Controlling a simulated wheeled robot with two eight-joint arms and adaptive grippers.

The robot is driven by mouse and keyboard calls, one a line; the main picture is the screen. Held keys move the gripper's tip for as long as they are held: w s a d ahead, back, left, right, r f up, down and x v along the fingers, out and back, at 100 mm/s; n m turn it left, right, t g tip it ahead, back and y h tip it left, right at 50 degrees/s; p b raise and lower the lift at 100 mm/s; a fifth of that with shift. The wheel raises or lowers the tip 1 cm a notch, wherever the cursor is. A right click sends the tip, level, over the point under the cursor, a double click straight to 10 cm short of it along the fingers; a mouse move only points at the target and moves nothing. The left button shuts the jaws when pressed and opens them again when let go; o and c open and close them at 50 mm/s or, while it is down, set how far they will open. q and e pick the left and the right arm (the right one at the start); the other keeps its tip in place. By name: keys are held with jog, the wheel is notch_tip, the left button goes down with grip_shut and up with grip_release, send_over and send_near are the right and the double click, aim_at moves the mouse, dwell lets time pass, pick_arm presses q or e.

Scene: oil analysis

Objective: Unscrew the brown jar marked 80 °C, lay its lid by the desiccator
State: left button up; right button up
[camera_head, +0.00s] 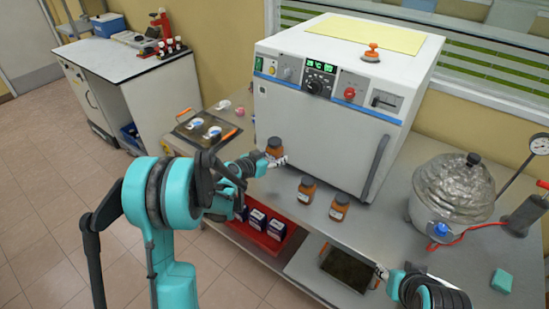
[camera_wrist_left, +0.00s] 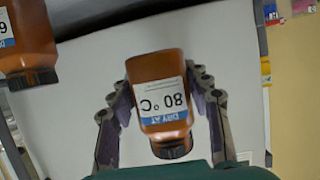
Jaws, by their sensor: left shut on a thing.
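The brown jar marked 80 °C (camera_head: 275,145) has a dark lid and a white and blue label. It shows in the left wrist view (camera_wrist_left: 158,80), its lid toward the bottom of the picture. My left gripper (camera_head: 268,161) is shut on its body, a finger on each side, in front of the white oven. The jar looks higher than the other jars; its base is partly hidden by the fingers. The desiccator (camera_head: 453,190), a silvery dome with a dark knob, stands at the right of the bench. My right gripper (camera_head: 382,273) is small at the bottom edge; its opening is unclear.
Two more brown jars (camera_head: 306,189) (camera_head: 339,207) stand right of the held one. The white oven (camera_head: 325,100) fills the back. A gauge (camera_head: 540,144), pump (camera_head: 525,215) and red hose lie by the desiccator. Bare bench (camera_head: 385,225) shows between jars and desiccator.

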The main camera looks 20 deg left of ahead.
pick_arm(q)
grip_shut()
jog(key=s+d+r, duration=0.1)
jog(key=s+r, duration=0.1)
jog(key=s, duration=0.7)
jog(key=s+d+r, duration=0.2)
jog(key=s+r, duration=0.1)
jog(key=s, duration=0.5)
jog(key=shift+s+d+n+y, duration=0.15)
jog(key=shift+s+n+y, duration=0.15)
jog(key=shift+s, duration=0.05)
